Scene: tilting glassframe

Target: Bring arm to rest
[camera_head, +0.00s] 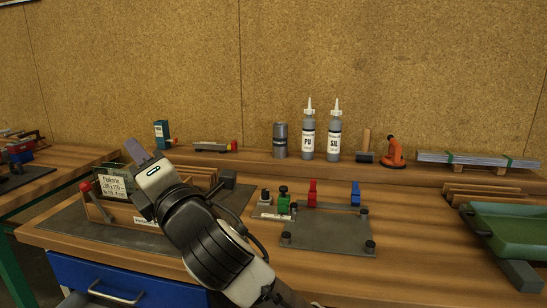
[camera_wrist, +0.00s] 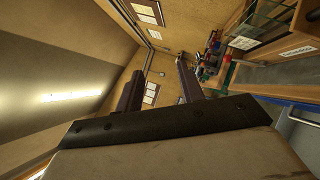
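My gripper (camera_head: 138,152) is raised above the left part of the wooden workbench (camera_head: 420,253), in front of the cork wall. My arm reaches up and left from the bottom of the head view. In the wrist view, the two dark fingers of my gripper (camera_wrist: 160,75) stand apart with nothing between them. In the head view only a purple-grey finger side shows. My gripper and arm partly hide the wooden rack with a white label (camera_head: 113,186) and the dark mat (camera_head: 75,228).
A grey fixture plate (camera_head: 325,235) with red and blue clamps lies right of my arm. Two bottles (camera_head: 308,140), a dark can (camera_head: 280,142) and an orange tool (camera_head: 393,152) stand on the back ledge. A green tray (camera_head: 515,232) is at the right. A blue drawer (camera_head: 130,282) is below.

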